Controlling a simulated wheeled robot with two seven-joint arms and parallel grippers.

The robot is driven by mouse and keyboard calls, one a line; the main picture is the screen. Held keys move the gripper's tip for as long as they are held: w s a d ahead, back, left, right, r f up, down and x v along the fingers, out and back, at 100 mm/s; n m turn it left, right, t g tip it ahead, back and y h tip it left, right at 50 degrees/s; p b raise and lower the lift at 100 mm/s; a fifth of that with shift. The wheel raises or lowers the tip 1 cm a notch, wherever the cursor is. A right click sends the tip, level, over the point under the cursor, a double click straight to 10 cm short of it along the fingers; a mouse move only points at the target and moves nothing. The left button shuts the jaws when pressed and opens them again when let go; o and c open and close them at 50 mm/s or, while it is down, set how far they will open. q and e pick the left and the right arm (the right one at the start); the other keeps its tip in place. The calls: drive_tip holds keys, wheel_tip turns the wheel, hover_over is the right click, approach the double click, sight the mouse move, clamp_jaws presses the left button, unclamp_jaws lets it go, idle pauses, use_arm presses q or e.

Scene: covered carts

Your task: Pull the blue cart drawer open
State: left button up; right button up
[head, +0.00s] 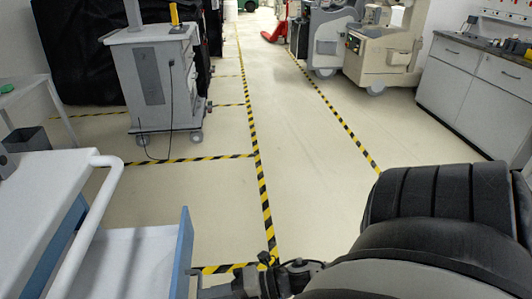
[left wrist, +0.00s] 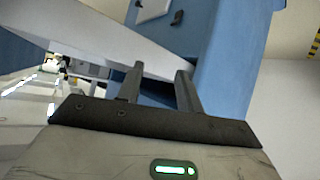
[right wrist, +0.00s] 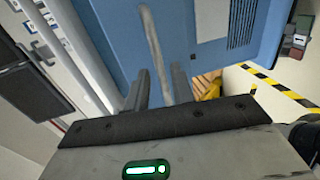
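The blue cart stands at the lower left of the head view, with a pale top (head: 45,190) and a white push bar (head: 95,215). Its drawer (head: 135,260) is pulled out, showing a pale interior behind the blue front (head: 183,255). My right gripper (head: 270,280) is at the outer side of that front. In the right wrist view, my right gripper (right wrist: 161,80) has the grey bar handle (right wrist: 151,40) between its fingers and appears closed on it. My left gripper (left wrist: 158,82) is open and empty, near a blue cart surface (left wrist: 230,60) and a pale panel; the head view does not show it.
A grey cart (head: 155,80) stands behind, with a cable on the floor. Beige machines (head: 385,55) and a grey cabinet (head: 470,95) line the right. The floor (head: 310,150) between the yellow-black tape lines is clear.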

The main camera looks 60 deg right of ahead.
drive_tip(key=v, duration=1.2)
drive_tip(key=shift+d, duration=0.15)
drive_tip(key=shift+s+r, duration=0.1)
